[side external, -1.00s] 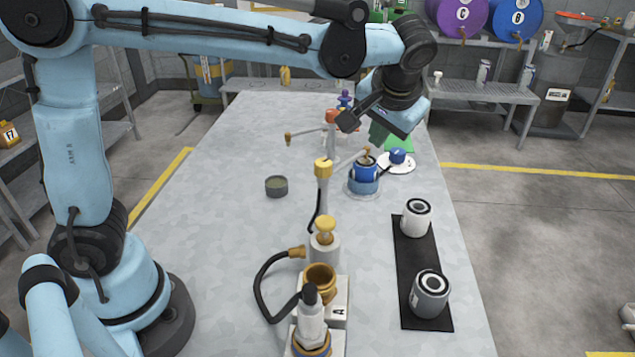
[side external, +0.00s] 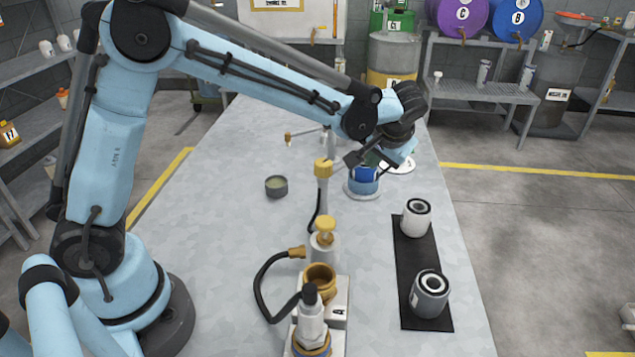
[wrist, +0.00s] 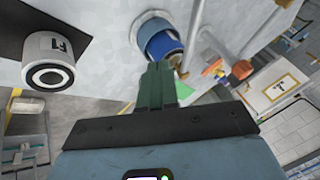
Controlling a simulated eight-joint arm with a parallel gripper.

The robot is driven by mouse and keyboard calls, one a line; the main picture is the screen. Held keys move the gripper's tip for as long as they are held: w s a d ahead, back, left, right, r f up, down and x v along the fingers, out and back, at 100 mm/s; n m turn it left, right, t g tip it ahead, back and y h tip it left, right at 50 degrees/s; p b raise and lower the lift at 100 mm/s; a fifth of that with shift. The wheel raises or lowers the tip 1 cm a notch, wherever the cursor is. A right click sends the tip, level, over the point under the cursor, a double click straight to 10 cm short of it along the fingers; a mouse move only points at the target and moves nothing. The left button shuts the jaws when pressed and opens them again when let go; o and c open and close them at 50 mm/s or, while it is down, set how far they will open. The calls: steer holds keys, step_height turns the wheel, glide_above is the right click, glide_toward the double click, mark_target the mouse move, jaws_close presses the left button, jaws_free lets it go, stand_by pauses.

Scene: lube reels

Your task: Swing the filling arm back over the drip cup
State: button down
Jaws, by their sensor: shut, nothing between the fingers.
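My gripper (side external: 373,158) is shut and empty, pointing down close to the blue can (side external: 367,174) in the blue round holder (side external: 362,187). In the wrist view its green fingers (wrist: 158,68) end just beside the blue can (wrist: 164,45); I cannot tell whether they touch anything. A yellow-capped post (side external: 323,168) stands left of the can. The filling arm, a thin grey bar running from near this post towards the can, is mostly hidden behind my gripper. The drip cup, seemingly the small dark round cup (side external: 276,187), stands on the table left of the post.
A white canister (side external: 416,218) and a grey canister (side external: 430,294) stand on a black mat (side external: 409,262) at the right. A pump with a brass cup (side external: 319,278) and black hose is in front. A brass-ended bar (side external: 288,137) is farther back. The left of the table is free.

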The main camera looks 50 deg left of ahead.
steer(key=shift+s+a+f, duration=0.1)
steer(key=shift+a+f, duration=0.05)
steer(key=shift+a, duration=0.5)
steer(key=shift+s+a+f, duration=0.1)
steer(key=shift+a, duration=0.5)
steer(key=shift+a, duration=0.1)
steer(key=s+a+n+g+y, duration=0.1)
steer(key=s+a+n+g, duration=0.2)
steer(key=s+a+n, duration=0.3)
steer(key=shift+s+a+g, duration=0.3)
steer(key=shift+s+a, duration=0.8)
steer(key=shift+a, duration=1.3)
steer(key=shift+s, duration=0.1)
